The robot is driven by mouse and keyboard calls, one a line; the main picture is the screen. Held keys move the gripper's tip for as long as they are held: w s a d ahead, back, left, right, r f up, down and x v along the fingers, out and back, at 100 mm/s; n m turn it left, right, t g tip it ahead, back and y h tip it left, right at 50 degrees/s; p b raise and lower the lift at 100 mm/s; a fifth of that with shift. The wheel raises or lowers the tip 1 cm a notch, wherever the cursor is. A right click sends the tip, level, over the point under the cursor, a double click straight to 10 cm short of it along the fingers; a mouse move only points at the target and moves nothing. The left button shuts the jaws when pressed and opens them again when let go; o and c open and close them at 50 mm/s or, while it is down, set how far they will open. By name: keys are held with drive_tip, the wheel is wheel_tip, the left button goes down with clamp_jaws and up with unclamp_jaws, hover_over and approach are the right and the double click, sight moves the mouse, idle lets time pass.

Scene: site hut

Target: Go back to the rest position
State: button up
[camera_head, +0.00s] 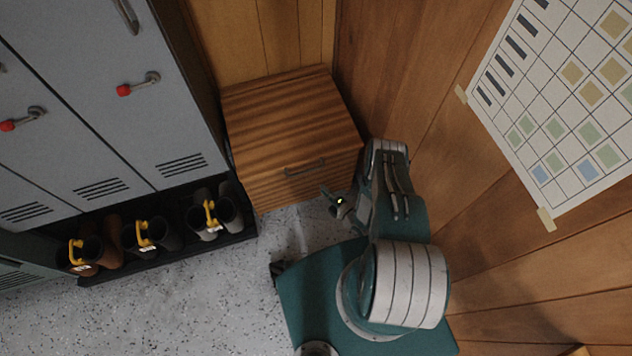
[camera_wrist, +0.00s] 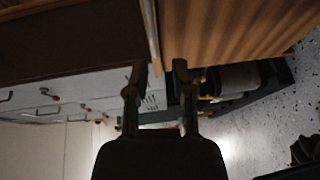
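My gripper (camera_head: 334,203) shows in the head view in front of the wooden drawer cabinet's right front corner, with my folded teal and white arm behind it. In the wrist view my gripper (camera_wrist: 158,72) has its two dark fingers apart, with nothing between them. The fingertips point toward the wooden cabinet (camera_wrist: 225,30) and the lockers. Whether the gripper touches the cabinet cannot be told; no contact shows.
The wooden cabinet (camera_head: 285,115) with a drawer handle stands in the corner. Grey lockers (camera_head: 110,85) are at left, above a dark rack (camera_head: 165,250) of boots with yellow tags. A wood wall with a chart (camera_head: 560,105) is close on the right. Speckled floor (camera_head: 180,310) is clear at lower left.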

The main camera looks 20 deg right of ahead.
drive_tip(key=shift+s+d, duration=0.3)
drive_tip(key=shift+s, duration=0.35)
drive_tip(key=shift+w+r, duration=0.1)
drive_tip(key=shift+w, duration=0.05)
